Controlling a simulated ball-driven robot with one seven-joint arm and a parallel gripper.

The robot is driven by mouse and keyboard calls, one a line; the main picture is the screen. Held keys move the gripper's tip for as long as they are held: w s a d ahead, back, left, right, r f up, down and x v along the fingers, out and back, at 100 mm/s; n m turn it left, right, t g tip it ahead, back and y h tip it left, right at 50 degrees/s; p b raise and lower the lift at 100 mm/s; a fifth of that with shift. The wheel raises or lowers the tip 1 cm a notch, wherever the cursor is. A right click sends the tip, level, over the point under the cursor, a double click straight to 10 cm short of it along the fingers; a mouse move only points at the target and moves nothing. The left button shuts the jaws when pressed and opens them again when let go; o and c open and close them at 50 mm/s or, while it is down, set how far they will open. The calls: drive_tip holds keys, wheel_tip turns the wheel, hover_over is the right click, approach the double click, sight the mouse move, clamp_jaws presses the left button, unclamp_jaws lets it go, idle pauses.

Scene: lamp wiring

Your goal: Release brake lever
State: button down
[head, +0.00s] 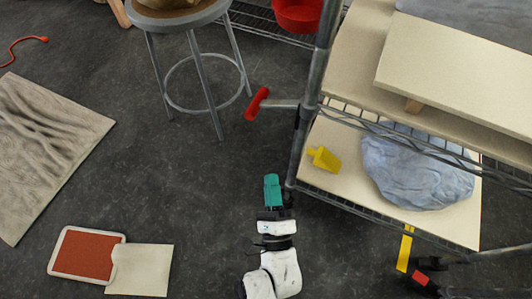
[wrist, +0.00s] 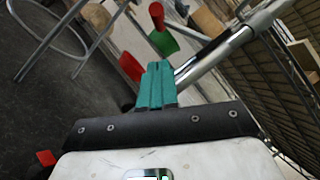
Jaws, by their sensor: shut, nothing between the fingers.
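A red-ended lever (head: 257,104) sticks out to the left on a short grey rod from the upright post of the wire shelf rack. My gripper (head: 272,180), with teal fingers, is in front of the lever and apart from it, just left of the foot of the post. The fingers (wrist: 156,68) are shut and empty. In the wrist view a red piece (wrist: 130,66) shows just left of the fingertips; I cannot tell for sure that it is the lever. A smaller red piece (head: 420,279) lies low at the rack's right, beside a yellow strip (head: 405,249).
The rack post (wrist: 232,42) rises close to the right of my fingers. A lower shelf (head: 330,195) holds a yellow scoop (head: 324,158) and a grey-blue bundle (head: 415,170). A round stool (head: 195,75) stands behind at the left. Floor between stool and tray (head: 65,235) is clear.

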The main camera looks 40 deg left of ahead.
drive_tip(key=s+a+r+x, duration=0.1)
drive_tip(key=s+x, duration=0.1)
drive_tip(key=x, duration=1)
drive_tip(key=shift+a, duration=0.3)
drive_tip(key=shift+r, duration=0.15)
